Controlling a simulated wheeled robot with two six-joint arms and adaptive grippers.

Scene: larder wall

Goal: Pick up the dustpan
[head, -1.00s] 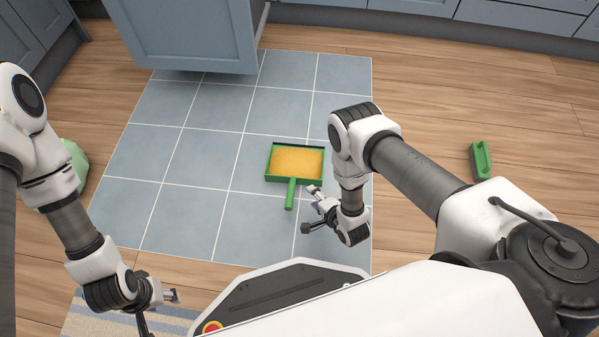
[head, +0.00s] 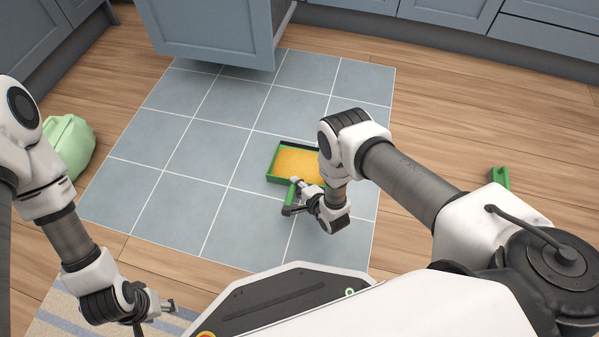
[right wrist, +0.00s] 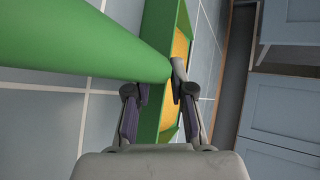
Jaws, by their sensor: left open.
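The green dustpan (head: 275,172), with a yellow-orange fill inside, lies on the blue-grey tiles. My right arm hides its right part in the head view. My right gripper (head: 297,195) is at the dustpan's handle (head: 287,202), near the pan. In the right wrist view the handle (right wrist: 80,45) runs in from the left, across the tip of one finger. The fingers of my right gripper (right wrist: 158,88) are apart, with the pan's green wall (right wrist: 152,112) showing between them. I see no firm grip on the handle. My left gripper (head: 168,305) is open and empty, low at the left.
A green brush (head: 500,178) lies on the wooden floor at the right, partly hidden by my arm. A pale green bag-like object (head: 70,145) is at the left. Blue cabinets (head: 215,32) stand at the back. A striped rug (head: 60,310) is at lower left. Tiles left of the dustpan are clear.

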